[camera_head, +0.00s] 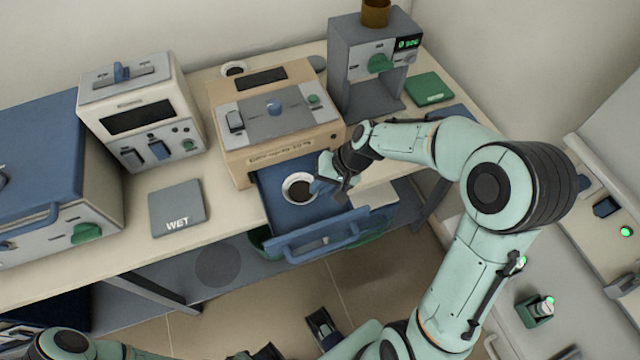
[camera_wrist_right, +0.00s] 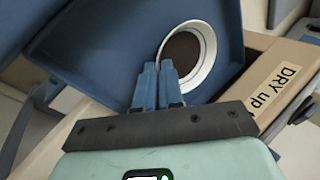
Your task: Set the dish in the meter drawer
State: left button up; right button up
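The meter (camera_head: 262,118) is a beige box with a grey top panel, and its blue drawer (camera_head: 345,222) is pulled out at the front. The white dish (camera_head: 299,188), round with dark brown contents, is inside the drawer area, near the meter's front. In the right wrist view the dish (camera_wrist_right: 188,55) shows over the blue drawer floor; whether it touches the floor is unclear. My right gripper (camera_head: 322,182) is at the dish's right side. In the wrist view its blue fingers (camera_wrist_right: 158,72) are nearly together, at the dish's rim. My left gripper is not clearly made out.
A grey WET pad (camera_head: 178,207) lies on the bench left of the drawer. A white box instrument (camera_head: 140,115) and a blue-lidded furnace (camera_head: 40,150) stand further left. A grey stand with a green display (camera_head: 375,60) and a green pad (camera_head: 429,88) are at the back right.

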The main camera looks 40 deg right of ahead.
jog(key=shift+o, duration=1.1)
jog(key=shift+r, duration=0.2)
jog(key=p+v, duration=0.1)
jog(key=v, duration=1.1)
jog(key=shift+p, duration=0.3)
jog(key=shift+s+f, duration=0.1)
